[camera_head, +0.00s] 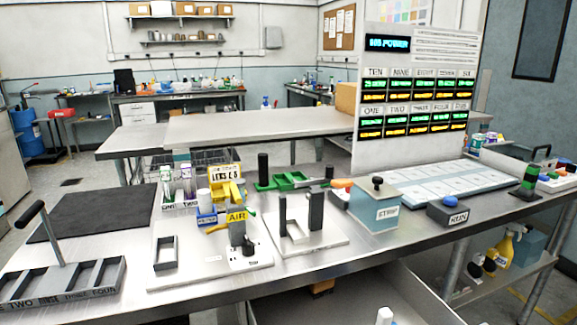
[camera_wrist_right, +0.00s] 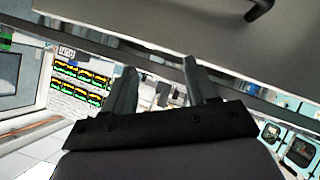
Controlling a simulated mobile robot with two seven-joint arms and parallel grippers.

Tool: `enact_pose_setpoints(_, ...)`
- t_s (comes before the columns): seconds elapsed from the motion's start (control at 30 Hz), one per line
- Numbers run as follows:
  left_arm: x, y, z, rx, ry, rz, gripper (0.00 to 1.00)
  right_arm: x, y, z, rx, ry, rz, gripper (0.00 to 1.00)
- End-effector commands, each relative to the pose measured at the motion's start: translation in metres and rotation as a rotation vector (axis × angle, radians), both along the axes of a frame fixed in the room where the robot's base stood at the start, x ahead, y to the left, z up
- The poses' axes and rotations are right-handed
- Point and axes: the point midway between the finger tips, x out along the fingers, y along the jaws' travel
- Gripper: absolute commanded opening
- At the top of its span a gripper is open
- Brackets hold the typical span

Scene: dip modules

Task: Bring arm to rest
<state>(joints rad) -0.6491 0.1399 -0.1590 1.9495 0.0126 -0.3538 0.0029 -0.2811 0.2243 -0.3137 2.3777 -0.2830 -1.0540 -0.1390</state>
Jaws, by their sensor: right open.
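My right gripper (camera_wrist_right: 160,85) shows in the right wrist view with its two dark fingers apart and nothing between them. It is close to the underside or front edge of a grey metal surface (camera_wrist_right: 200,30) with a dark handle. I cannot tell whether the fingers touch it. In the head view neither gripper can be made out; a small white and blue piece (camera_head: 385,316) shows at the bottom edge, and I cannot tell what it is. My left gripper is in neither view.
The steel bench (camera_head: 120,235) carries a slotted tray (camera_head: 62,284) with a handle, a dark mat (camera_head: 92,213), an AIR station (camera_head: 240,232), a STRIP box (camera_head: 376,207), a RUN block (camera_head: 447,212) and a display board (camera_head: 418,95). An open drawer-like metal surface (camera_head: 420,295) lies below the front edge.

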Motion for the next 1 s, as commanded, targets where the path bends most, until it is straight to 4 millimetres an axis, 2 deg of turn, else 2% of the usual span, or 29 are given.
enact_pose_setpoints(0.03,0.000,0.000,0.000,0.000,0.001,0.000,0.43,-0.019,-0.007,-0.020,0.045,0.105,-0.046,0.57)
enact_pose_setpoints(0.2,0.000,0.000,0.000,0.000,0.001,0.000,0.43,-0.074,-0.022,-0.064,0.155,0.386,-0.167,0.57)
enact_pose_setpoints(0.3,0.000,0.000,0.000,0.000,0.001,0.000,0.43,-0.105,-0.026,-0.081,0.201,0.523,-0.224,0.57)
enact_pose_setpoints(0.5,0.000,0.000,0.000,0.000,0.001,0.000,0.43,-0.166,-0.030,-0.103,0.276,0.769,-0.326,0.57)
enact_pose_setpoints(0.6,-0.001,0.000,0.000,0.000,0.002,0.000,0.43,-0.150,-0.027,-0.111,0.285,0.705,-0.300,0.57)
enact_pose_setpoints(1.0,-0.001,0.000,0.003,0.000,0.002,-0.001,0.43,-0.113,-0.014,-0.151,0.355,0.484,-0.220,0.57)
